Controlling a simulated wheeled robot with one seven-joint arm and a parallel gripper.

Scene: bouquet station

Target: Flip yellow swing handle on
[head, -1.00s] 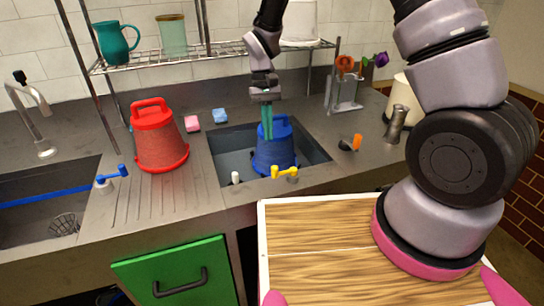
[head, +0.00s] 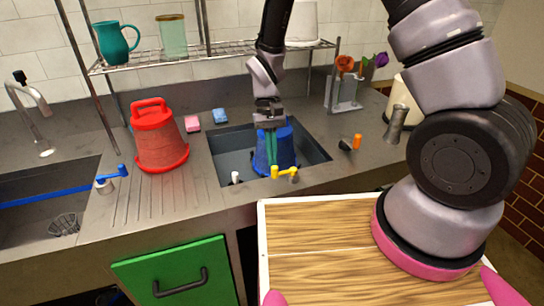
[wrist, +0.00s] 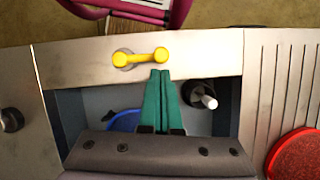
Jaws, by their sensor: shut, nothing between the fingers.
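The yellow swing handle (head: 285,172) sits on the front rim of the right-hand sink. In the wrist view the yellow handle (wrist: 140,57) lies across its round base, roughly along the rim. My gripper (head: 271,163) points down just behind the handle's left end. Its green fingers (wrist: 160,74) are shut with nothing between them, and their tips show close to one end of the handle in the wrist view. I cannot tell whether they touch it. The blue bucket (head: 283,146) stands in the sink behind my fingers, partly hidden by them.
A white-topped knob (head: 236,177) stands left of the yellow handle. An orange handle (head: 355,142) is at the sink's right, and a blue handle (head: 112,178) by the left sink. A red bucket (head: 160,137) stands on the drainboard. A wooden board (head: 320,260) is in front.

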